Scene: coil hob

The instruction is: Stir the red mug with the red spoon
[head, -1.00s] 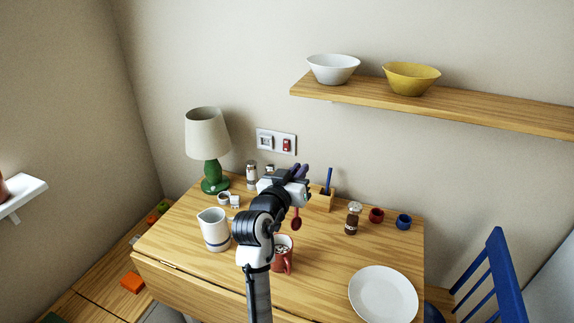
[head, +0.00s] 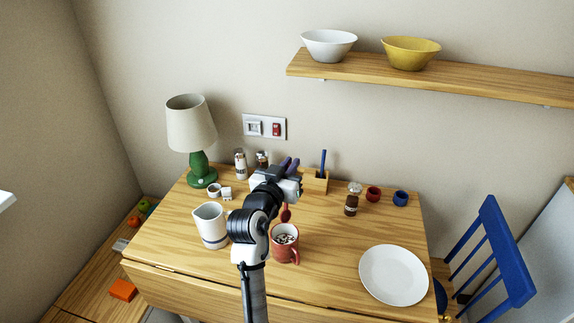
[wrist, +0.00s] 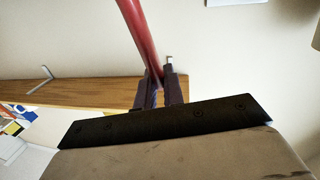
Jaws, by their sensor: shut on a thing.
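The red mug (head: 294,256) stands upright on the wooden table, with white and brown bits showing at its top and its handle to the right. My gripper (head: 289,167) is above the table, beyond the mug in the head view. It is shut on the red spoon (head: 286,214), whose bowl hangs down just above the mug's far rim in the picture; I cannot tell its height over the mug. In the wrist view the red spoon (wrist: 137,32) runs up from between the dark fingers of my gripper (wrist: 160,88).
A white pitcher (head: 211,227) stands close left of my arm, with a green lamp (head: 199,165) behind. A wooden holder (head: 316,182) and a brown-filled jar (head: 352,202) stand at the back. A white plate (head: 394,275) lies right. Table between mug and plate is clear.

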